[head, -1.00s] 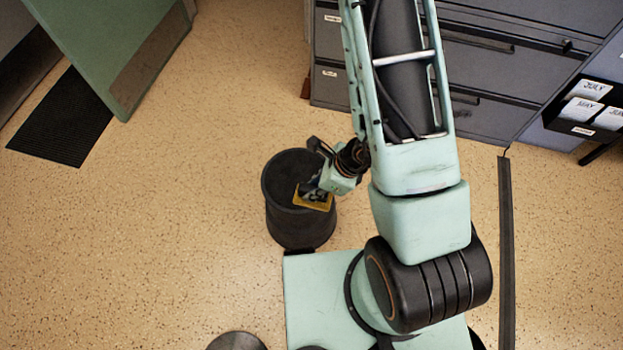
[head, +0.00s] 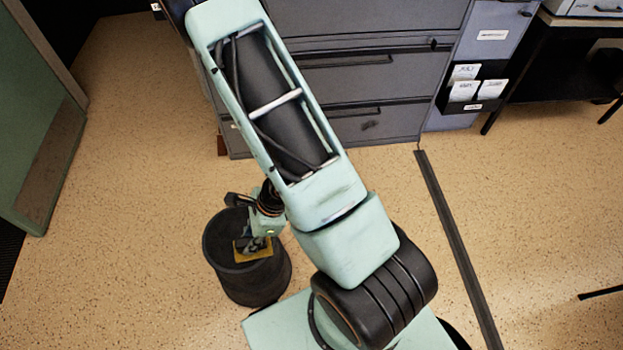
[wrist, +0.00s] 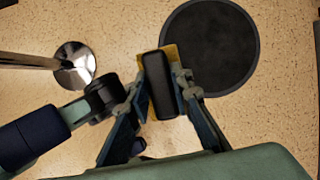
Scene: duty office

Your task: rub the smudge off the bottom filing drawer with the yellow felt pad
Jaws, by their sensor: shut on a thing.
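My gripper (head: 256,238) is shut on the black grip of the yellow felt pad (head: 252,253). In the head view the pad shows in front of a dark round bin, low beside my base. In the wrist view the pad's black grip (wrist: 158,85) sits between both fingers, with yellow felt (wrist: 172,52) showing at its edge. The bottom filing drawer (head: 345,128) is in the grey cabinet at the back, shut and well away from the pad. A dark smudge (head: 371,125) shows on its front. My arm hides the cabinet's left part.
The dark bin (head: 275,290) stands close to my base. A dark floor strip (head: 455,235) runs forward. A green door (head: 35,130) stands at the left.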

